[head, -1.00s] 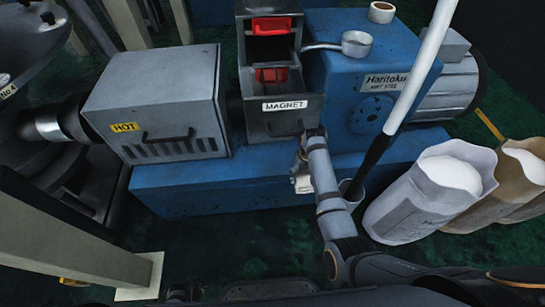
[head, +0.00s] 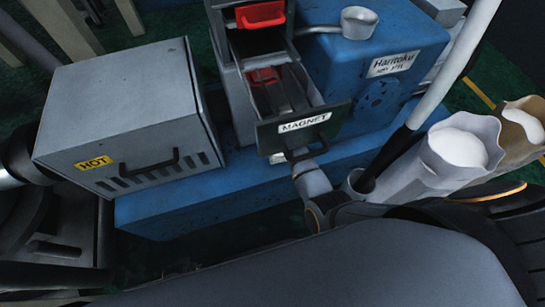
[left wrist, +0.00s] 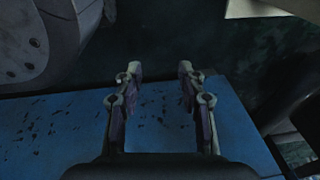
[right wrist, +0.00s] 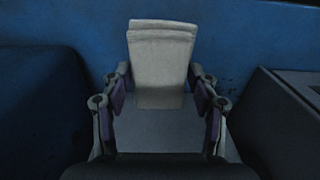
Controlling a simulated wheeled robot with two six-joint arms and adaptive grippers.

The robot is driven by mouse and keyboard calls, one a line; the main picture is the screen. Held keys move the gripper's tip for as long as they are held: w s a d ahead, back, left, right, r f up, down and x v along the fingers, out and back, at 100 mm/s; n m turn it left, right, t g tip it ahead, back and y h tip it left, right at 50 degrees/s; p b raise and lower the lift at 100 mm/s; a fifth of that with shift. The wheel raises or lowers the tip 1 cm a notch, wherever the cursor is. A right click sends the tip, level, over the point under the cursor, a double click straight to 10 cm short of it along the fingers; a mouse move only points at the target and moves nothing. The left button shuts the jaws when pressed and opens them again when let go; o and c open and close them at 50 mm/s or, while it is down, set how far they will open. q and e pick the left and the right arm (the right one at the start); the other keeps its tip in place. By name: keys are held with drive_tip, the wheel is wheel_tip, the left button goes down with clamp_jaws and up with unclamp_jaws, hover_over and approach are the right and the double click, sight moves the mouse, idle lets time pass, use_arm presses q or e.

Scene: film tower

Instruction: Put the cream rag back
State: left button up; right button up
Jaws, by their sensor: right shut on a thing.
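The cream rag (right wrist: 162,62) is a pale folded cloth between the fingers of my right gripper (right wrist: 161,84) in the right wrist view. That gripper is shut on it, with a blue surface behind. In the head view only a small pale bit of the rag (head: 278,158) shows, just below the MAGNET drawer (head: 303,124). The right gripper itself is mostly hidden there, behind the drawer front and its handle. My left gripper (left wrist: 157,72) is open and empty above the blue machine base in the left wrist view. It cannot be made out in the head view.
The MAGNET drawer stands out from its housing. A grey box marked HOT (head: 125,120) stands left on the blue base (head: 175,200). A white pole (head: 452,65) leans at the right, near open sacks of white material (head: 460,150). A small cup (head: 359,22) sits above.

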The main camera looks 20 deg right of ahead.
wheel_tip(320, 180, down, 5)
drive_tip(key=shift+w+r+b, duration=0.1)
drive_tip(key=shift+r+b, duration=0.05)
drive_tip(key=shift+b, duration=0.4)
drive_tip(key=shift+f, duration=0.25)
wheel_tip(320, 180, down, 3)
drive_tip(key=shift+f+b, duration=0.1)
drive_tip(key=shift+b, duration=0.7)
use_arm(q)
drive_tip(key=w+d+r, duration=0.2)
drive_tip(key=w+r, duration=0.3)
drive_tip(key=shift+r, duration=0.4)
drive_tip(key=shift+w, duration=0.15)
drive_tip(key=shift+r, duration=0.1)
use_arm(e)
drive_tip(key=o, duration=1.1)
drive_tip(key=shift+f, duration=0.1)
